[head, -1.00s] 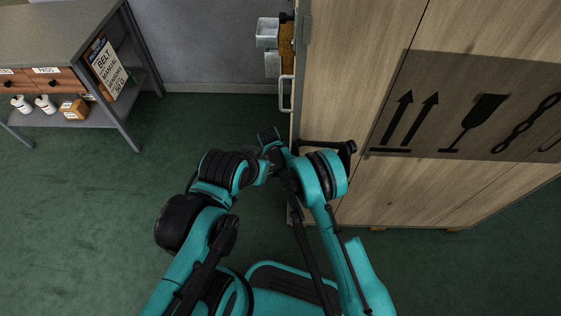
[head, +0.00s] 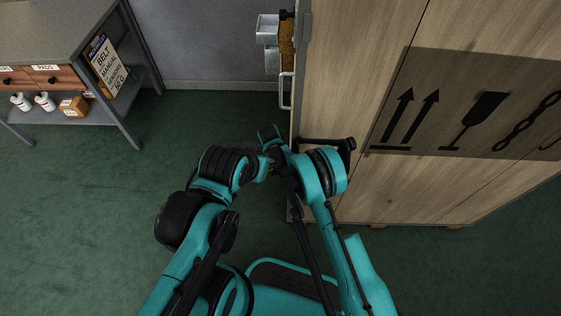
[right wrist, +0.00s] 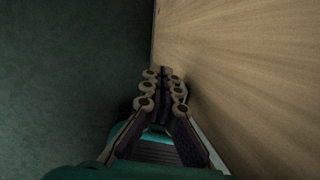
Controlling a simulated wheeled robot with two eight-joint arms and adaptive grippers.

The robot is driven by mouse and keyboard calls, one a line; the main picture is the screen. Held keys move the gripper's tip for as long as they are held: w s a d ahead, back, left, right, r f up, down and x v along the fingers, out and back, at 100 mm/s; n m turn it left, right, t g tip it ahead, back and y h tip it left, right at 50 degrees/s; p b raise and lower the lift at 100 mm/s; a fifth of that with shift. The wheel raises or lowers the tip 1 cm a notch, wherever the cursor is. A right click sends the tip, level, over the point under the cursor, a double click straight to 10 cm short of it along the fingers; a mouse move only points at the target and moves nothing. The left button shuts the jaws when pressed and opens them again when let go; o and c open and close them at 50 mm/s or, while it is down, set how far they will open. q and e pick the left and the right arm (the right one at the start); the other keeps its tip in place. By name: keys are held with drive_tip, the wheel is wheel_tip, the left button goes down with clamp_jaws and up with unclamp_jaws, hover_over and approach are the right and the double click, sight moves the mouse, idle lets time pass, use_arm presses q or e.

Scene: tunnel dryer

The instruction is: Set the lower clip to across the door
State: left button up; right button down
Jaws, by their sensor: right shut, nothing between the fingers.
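The tall wooden cabinet (head: 345,70) fills the right of the head view. On its left edge are a pale metal handle (head: 286,92) and grey metal brackets (head: 268,30). I cannot tell which part, if any, is the lower clip. Teal fingertips (head: 270,138) stand just left of the cabinet edge; they seem to be my left gripper, and their opening is unclear. My right gripper (right wrist: 160,90) is shut and empty in the right wrist view. It is close beside the wood panel (right wrist: 240,60); contact cannot be told. In the head view my arms hide it.
A grey bench (head: 60,35) with drawers, bottles, a small box and a sign (head: 108,62) stands at the upper left. Green floor (head: 90,210) lies open between it and my arms. A grey wall (head: 205,40) closes off the back.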

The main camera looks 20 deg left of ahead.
drive_tip(key=shift+r, duration=0.1)
idle(0.5)
drive_tip(key=w+v, duration=0.2)
drive_tip(key=v, duration=0.7)
drive_tip(key=shift+d+r, duration=0.4)
drive_tip(key=shift+r, duration=0.15)
